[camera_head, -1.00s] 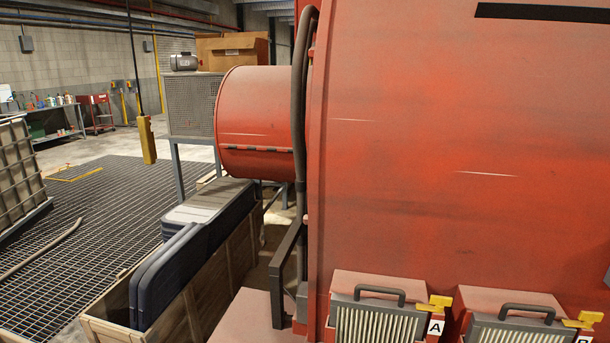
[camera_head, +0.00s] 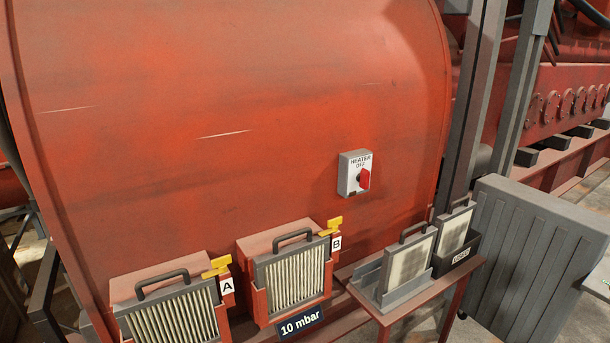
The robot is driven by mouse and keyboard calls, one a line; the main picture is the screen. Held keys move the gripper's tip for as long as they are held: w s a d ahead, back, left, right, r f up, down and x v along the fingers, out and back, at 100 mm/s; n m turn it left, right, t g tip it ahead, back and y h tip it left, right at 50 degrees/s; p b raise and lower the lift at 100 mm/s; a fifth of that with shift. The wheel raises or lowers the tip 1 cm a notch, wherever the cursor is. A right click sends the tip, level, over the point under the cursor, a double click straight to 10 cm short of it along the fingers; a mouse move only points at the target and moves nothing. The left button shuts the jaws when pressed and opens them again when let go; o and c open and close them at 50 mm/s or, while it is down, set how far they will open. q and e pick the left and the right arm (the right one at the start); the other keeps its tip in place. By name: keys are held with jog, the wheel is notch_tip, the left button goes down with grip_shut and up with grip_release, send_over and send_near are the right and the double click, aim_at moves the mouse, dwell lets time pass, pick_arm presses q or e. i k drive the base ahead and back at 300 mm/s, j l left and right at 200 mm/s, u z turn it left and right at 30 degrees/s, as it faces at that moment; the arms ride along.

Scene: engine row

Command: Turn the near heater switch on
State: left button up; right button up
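The heater switch (camera_head: 355,173) is a small light grey box on the side of the big red casing, right of the middle in the head view. Its label reads "HEATER OFF". A red rotary knob (camera_head: 364,179) sits on its front, below the label. Neither of my grippers shows in this view.
Below the switch are filter unit A (camera_head: 172,310) and filter unit B (camera_head: 290,277), each with a yellow lever. A small red table right of them holds an upright filter panel (camera_head: 408,264) and a dark bin. A grey ribbed box (camera_head: 535,250) stands at the right.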

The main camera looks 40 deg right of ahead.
aim_at(363, 178)
jog(key=z, duration=1.8)
